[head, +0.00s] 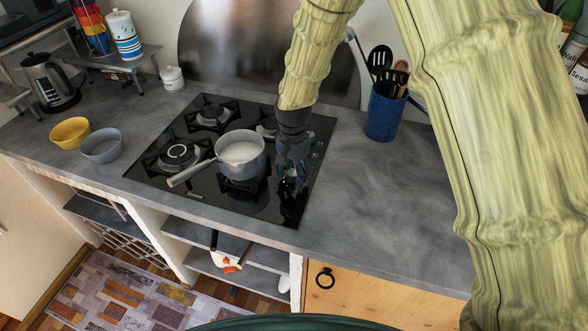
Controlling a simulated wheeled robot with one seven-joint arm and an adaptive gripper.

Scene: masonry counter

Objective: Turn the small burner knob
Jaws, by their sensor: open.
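The black glass cooktop (148,174) is set into the grey counter, with several burners on it. My gripper (288,190) points down over the right side of the cooktop, where the control knobs (316,155) partly show. The gripper is open, with nothing seen between its fingers. I cannot tell which knob is the small burner's, or whether the fingertips touch a knob. My gripper and wrist hide part of the knob row and the back right burner.
A grey saucepan (241,155) with pale contents stands on the cooktop just left of my gripper. A blue utensil holder (383,118) stands to the right. Two bowls, yellow (70,132) and grey (102,146), are at the left.

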